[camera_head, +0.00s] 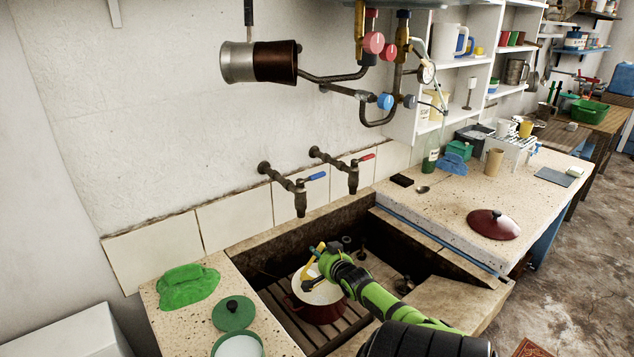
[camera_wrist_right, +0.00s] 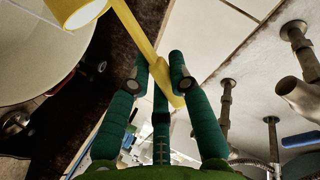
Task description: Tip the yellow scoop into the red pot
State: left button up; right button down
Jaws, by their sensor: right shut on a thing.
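The red pot (camera_head: 322,314), with a pale inside, stands on the slatted floor of the stone trough in the head view. Its pale round inside (camera_wrist_right: 35,50) fills the upper left of the right wrist view. My right gripper (camera_head: 314,277) is over the pot, shut on the handle of the yellow scoop (camera_head: 308,270). In the right wrist view the handle (camera_wrist_right: 150,50) runs between the fingertips of the gripper (camera_wrist_right: 160,75), and the scoop's cup (camera_wrist_right: 75,10) is at the top left, over the pot. What the scoop holds cannot be made out. My left gripper is out of view.
The trough's stone walls surround the pot, and two taps (camera_head: 300,200) (camera_head: 353,178) reach out above its back edge. A dark red lid (camera_head: 494,224) lies on the right counter. A green lid (camera_head: 233,313) and a green cloth-like thing (camera_head: 187,287) lie on the left ledge.

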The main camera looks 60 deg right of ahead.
jog(key=shift+s+d+f+m+b, duration=0.2)
jog(key=shift+s+d+m+b, duration=0.2)
jog(key=shift+b, duration=0.35)
jog(key=shift+d, duration=0.1)
jog(key=shift+s+d+f+m+t+y+b, duration=0.45)
jog(key=shift+s+d+m+b, duration=0.25)
jog(key=shift+b, duration=1.45)
jog(key=shift+w, duration=0.1)
